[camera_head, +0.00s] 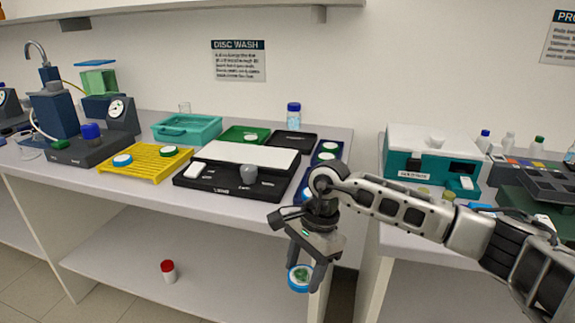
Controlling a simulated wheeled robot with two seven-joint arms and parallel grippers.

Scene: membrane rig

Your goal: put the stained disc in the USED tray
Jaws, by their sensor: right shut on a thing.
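My right gripper (308,262) reaches in from the right and points down in front of the bench edge. It is shut on a small round blue-rimmed disc (300,279) with a pale face and a green patch, held in the air below bench height. I cannot tell for sure that the green patch is the stain. No label reading USED is legible. Candidate trays at the back are a teal tray (160,131), a green tray (232,131) and a black tray (300,137). My left gripper is not in view.
A yellow rack (143,168) holds a blue-rimmed and a green-rimmed piece. A black unit (222,184) with a white plate and grey knob stands mid-bench. A dark blue tray (342,147) holds round pieces. A blue-capped bottle (293,119) stands behind. A gap separates the two benches.

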